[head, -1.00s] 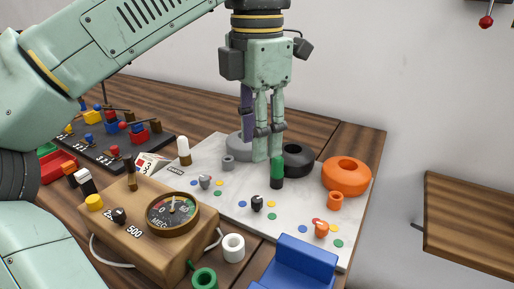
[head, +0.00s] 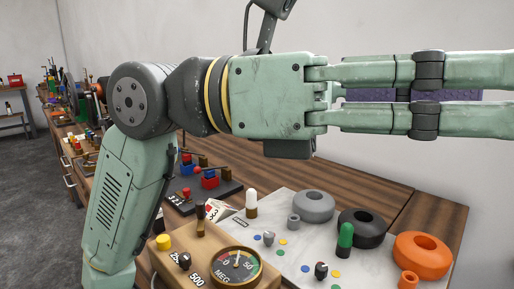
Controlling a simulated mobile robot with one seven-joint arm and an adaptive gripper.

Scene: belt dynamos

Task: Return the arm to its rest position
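My arm is folded in front of the head camera, with its elbow (head: 130,95) at left and its lower link (head: 125,195) going down from it. My gripper (head: 505,100) lies level across the upper right, above the bench, with its fingers pointing right. Two green fingers stand straight and parallel with a gap between them, and their tips reach the right picture edge. A purple strip (head: 440,95) shows behind the fingers; I cannot tell whether it is part of the gripper. I see nothing held.
Below the gripper, a white board (head: 375,264) carries a grey ring (head: 312,214), a black ring (head: 362,240), an orange ring (head: 402,262) and several pegs. A wooden meter box (head: 190,266) stands at front. A dark switch board (head: 222,192) is behind it. The wall behind the gripper is bare.

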